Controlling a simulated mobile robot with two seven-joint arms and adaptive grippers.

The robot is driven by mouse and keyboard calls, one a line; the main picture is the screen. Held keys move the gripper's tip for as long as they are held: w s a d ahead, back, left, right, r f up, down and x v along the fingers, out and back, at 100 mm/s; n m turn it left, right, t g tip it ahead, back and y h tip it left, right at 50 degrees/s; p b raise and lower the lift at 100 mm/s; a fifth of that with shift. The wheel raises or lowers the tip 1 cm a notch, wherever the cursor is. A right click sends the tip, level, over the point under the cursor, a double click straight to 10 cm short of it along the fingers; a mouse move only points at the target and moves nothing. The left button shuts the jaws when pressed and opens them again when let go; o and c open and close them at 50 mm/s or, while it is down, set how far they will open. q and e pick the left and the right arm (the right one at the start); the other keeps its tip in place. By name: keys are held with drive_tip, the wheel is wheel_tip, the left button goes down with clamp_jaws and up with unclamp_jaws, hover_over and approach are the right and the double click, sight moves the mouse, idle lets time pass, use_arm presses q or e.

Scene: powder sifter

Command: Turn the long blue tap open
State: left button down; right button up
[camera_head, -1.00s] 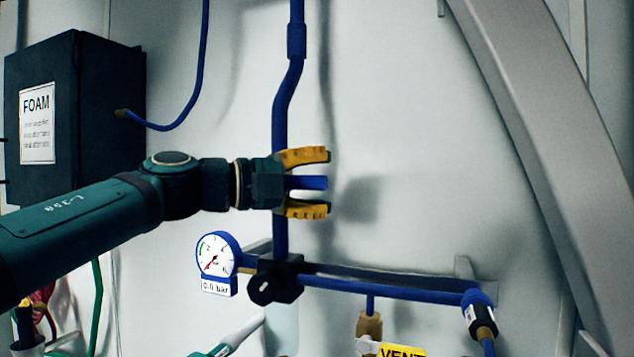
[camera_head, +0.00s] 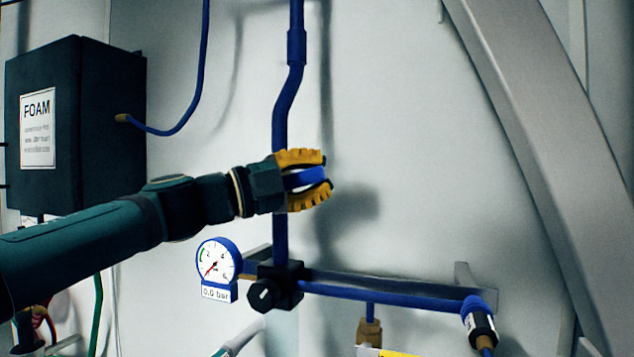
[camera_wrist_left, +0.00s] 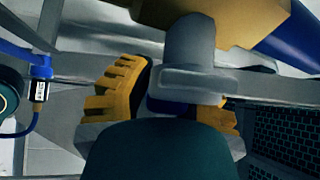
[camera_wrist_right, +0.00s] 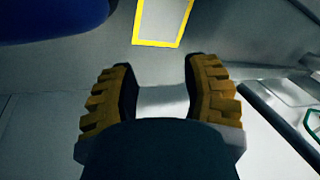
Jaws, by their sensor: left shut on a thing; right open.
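The long blue tap (camera_head: 308,178) shows as a blue lever in front of the vertical blue pipe in the head view. My left gripper (camera_head: 324,175) comes from the left and is shut on this lever, with one yellow finger above it and one below. In the left wrist view a bit of blue (camera_wrist_left: 165,104) shows between the fingers; most of the lever is hidden there. My right gripper (camera_wrist_right: 163,68) is open in the right wrist view, with nothing between its fingers.
Below the left gripper are a pressure gauge (camera_head: 219,262) reading 0.0 bar and a black valve block (camera_head: 281,284) with a horizontal blue pipe (camera_head: 390,293). A dark FOAM box (camera_head: 85,125) hangs at left. A grey beam (camera_head: 540,150) crosses at right.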

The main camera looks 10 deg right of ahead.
use_arm(q)
drive_tip(key=shift+w+a+r+n+t+h+b, duration=0.2)
drive_tip(key=shift+r+n+t+h, duration=0.35)
drive_tip(key=shift+n, duration=0.45)
drive_tip(key=shift+w+a+r+n+t+h+b, duration=0.1)
drive_tip(key=shift+a+r+n+t+h+b, duration=0.15)
drive_tip(key=shift+r+n+t+h, duration=0.55)
drive_tip(key=shift+f+n+y, duration=0.15)
drive_tip(key=shift+n+y, duration=0.15)
drive_tip(key=shift+y, duration=0.05)
drive_tip(key=c, duration=0.8)
unclamp_jaws()
drive_tip(key=v, duration=1.2)
drive_tip(key=shift+w, duration=0.1)
